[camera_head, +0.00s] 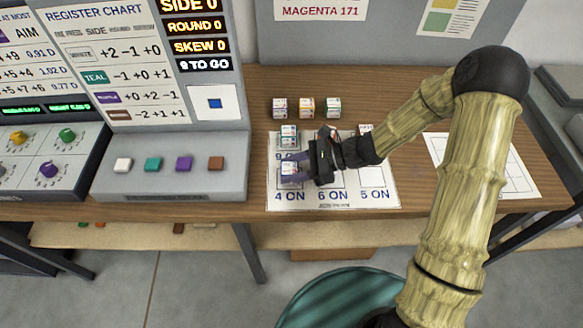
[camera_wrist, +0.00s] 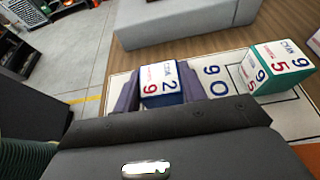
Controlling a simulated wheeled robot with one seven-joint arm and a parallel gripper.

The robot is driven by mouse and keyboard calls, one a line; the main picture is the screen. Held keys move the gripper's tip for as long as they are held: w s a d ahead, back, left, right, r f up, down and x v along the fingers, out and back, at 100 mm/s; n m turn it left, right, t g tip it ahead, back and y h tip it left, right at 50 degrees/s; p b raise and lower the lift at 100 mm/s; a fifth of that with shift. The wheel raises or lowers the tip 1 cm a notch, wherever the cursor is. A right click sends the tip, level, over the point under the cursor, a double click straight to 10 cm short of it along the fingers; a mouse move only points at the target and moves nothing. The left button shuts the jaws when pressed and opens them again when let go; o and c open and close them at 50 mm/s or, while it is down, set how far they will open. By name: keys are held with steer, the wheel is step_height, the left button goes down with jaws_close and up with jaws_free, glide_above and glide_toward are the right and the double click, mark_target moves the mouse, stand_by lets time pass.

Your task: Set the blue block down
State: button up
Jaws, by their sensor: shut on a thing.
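The blue block (camera_head: 289,168) has a white label on top and sits between the two purple fingers of my gripper (camera_head: 292,171). The wrist view shows the block (camera_wrist: 163,97) with 2 and 9 on its label and a dark blue side. My gripper (camera_wrist: 159,88) is shut on it, a finger at each side. The block is over the lower left square of the white sheet (camera_head: 383,202), the one marked 4 ON. Whether its underside touches the sheet is hidden.
A teal block (camera_head: 289,135) stands just behind, on the sheet; it also shows in the wrist view (camera_wrist: 262,77). A row of three blocks (camera_head: 306,107) stands at the back. Another block is partly hidden behind my arm. The button console (camera_head: 170,185) is at left.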

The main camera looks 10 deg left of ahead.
steer(key=shift+f, duration=0.15)
steer(key=o, duration=1)
steer(key=shift+c, duration=0.2)
steer(key=shift+r, duration=0.2)
steer(key=v, duration=1.2)
steer(key=shift+f, duration=0.1)
